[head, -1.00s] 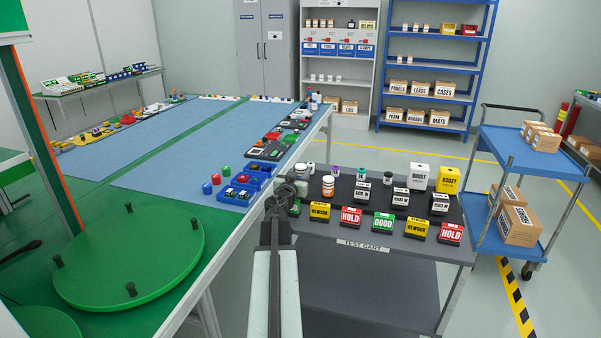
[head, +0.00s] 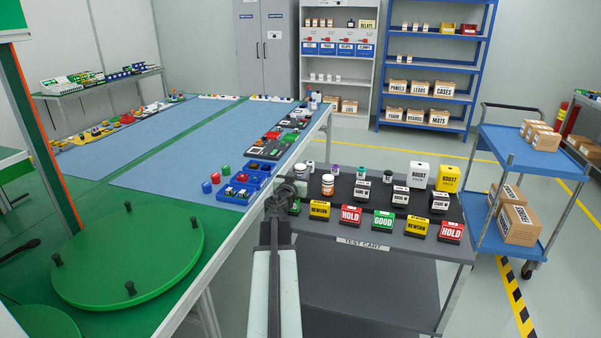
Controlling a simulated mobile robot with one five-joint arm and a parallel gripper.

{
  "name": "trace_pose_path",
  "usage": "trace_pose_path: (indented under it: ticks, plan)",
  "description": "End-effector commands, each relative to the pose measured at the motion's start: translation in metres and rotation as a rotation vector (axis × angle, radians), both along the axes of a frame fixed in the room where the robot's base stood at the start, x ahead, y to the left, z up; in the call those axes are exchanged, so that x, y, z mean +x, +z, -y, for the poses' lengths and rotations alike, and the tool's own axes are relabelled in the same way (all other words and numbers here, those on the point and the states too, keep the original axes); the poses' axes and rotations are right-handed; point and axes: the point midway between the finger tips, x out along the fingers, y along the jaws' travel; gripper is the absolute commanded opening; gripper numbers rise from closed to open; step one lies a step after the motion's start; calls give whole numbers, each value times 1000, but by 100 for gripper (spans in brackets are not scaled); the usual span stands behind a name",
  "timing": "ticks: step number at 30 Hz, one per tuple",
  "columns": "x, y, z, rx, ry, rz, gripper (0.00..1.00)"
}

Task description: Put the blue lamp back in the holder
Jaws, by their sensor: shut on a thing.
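My gripper (head: 287,188) is at the edge between the green-and-blue table and the dark test cart. I see it from behind, past my own arm. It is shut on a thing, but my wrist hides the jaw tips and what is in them. A small blue cylinder (head: 215,178), which could be a blue lamp, stands on the table to the left of my gripper. I cannot tell which thing is the holder.
The test cart (head: 365,245) bears labelled blocks, jars and a white and a yellow box close to my gripper's right. A green turntable (head: 130,255) with dark pegs is at the left. The blue mats (head: 190,145) are largely bare. A blue trolley (head: 520,155) stands right.

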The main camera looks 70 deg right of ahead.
Motion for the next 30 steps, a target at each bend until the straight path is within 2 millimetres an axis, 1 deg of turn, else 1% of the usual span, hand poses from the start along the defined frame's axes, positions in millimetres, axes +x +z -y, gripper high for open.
trace_pose_path:
  ticks: [7, 14, 26, 27, 29, 30]
  plan:
    - [0, 0, 0, 0, 1, 0, 0]
    - [1, -5, 0, 0, 1, 0, 0]
    - [1, -2, 0, 0, 1, 0, 0]
    - [1, -2, 0, 0, 1, 0, 39]
    - [1, -2, 0, 0, 1, 0, 56]
    - [1, -2, 0, 0, 1, 0, 62]
